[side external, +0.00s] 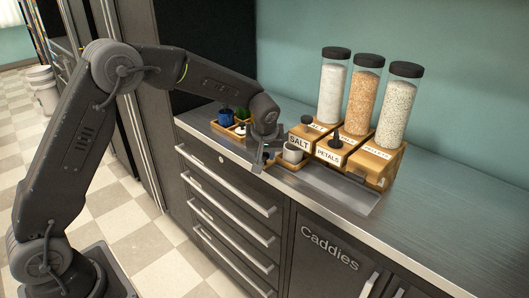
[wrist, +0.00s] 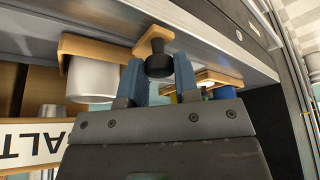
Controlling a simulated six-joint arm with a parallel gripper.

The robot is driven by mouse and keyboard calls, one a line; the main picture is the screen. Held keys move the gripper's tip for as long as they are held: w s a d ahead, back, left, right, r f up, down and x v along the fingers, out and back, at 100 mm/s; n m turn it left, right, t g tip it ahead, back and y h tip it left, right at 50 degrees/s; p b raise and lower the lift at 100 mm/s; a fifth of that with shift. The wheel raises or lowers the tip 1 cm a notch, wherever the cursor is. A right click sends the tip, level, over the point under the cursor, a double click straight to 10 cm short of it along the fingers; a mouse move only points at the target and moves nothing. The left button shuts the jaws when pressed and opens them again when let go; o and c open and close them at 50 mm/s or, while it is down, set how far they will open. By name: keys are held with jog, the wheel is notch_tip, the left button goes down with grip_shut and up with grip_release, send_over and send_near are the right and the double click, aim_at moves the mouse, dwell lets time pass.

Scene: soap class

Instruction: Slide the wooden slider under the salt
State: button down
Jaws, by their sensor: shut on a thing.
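The salt dispenser has a tall clear jar of white grains (side external: 332,92) with a black lid, over a wooden block with a SALT label (side external: 298,142); the label also shows inverted in the wrist view (wrist: 38,142). A wooden slider (wrist: 95,46) carries a pale metal cup (wrist: 92,80) and has a black knob (wrist: 158,60). The cup (side external: 292,153) stands in front of the SALT block, near the counter's front edge. My gripper (side external: 262,160), with blue fingers (wrist: 159,78), is shut on the slider's knob. The knob is hidden by the gripper in the side view.
To the right of the salt stand a PETALS dispenser (side external: 361,104) and a third jar (side external: 398,112). A small wooden tray (side external: 226,127) with blue, green and white items sits left of my gripper. A metal strip (side external: 335,188) runs along the front; the counter right of the dispensers (side external: 450,190) is clear.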

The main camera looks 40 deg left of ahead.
jog(key=d, duration=0.4)
jog(key=c, duration=0.9)
grip_release()
jog(key=v, duration=1.3)
jog(key=shift+s+r, duration=0.1)
jog(key=shift+r, duration=0.3)
jog(key=shift+d, duration=0.1)
